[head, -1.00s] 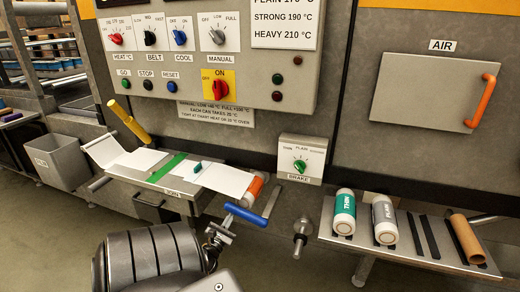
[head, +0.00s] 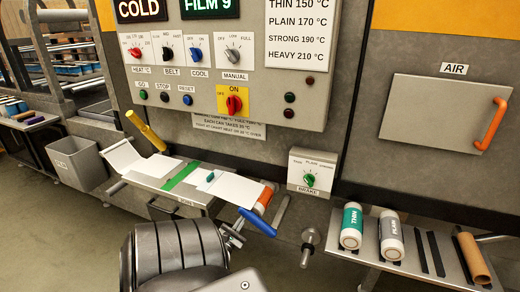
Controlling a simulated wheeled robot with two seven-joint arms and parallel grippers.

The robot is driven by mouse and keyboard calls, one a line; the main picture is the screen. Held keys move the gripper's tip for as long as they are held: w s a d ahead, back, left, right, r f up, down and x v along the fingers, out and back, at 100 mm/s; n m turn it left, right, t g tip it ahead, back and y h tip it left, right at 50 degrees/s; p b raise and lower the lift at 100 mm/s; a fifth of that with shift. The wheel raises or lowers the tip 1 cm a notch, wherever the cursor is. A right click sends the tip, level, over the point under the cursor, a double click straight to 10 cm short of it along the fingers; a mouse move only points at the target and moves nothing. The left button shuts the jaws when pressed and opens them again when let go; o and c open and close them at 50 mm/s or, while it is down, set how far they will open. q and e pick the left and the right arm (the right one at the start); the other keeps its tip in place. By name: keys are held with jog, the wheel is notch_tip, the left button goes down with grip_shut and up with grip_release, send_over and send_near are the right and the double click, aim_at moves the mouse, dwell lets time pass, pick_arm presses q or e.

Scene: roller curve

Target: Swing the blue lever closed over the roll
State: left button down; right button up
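The blue lever (head: 258,222) slants down to the right, in front of the orange-ended roll (head: 264,201) at the right end of the feed table (head: 150,184). It does not lie over the roll. White film with a green strip (head: 182,176) stretches left from the roll. My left gripper (head: 232,236) is just below and left of the lever, close to its left part. I cannot tell whether it touches the lever. Its fingers are small and partly hidden behind my dark ribbed arm link, so its opening is unclear. My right gripper is not in view.
A metal peg (head: 309,240) and the brake box (head: 311,172) stand right of the lever. A shelf (head: 405,260) holds the THIN roll (head: 352,226), the PLAIN roll (head: 391,236) and a brown tube (head: 472,258). A yellow handle (head: 146,130) rises at the table's left.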

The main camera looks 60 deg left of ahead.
pick_arm(q)
jog(key=shift+r, duration=0.1)
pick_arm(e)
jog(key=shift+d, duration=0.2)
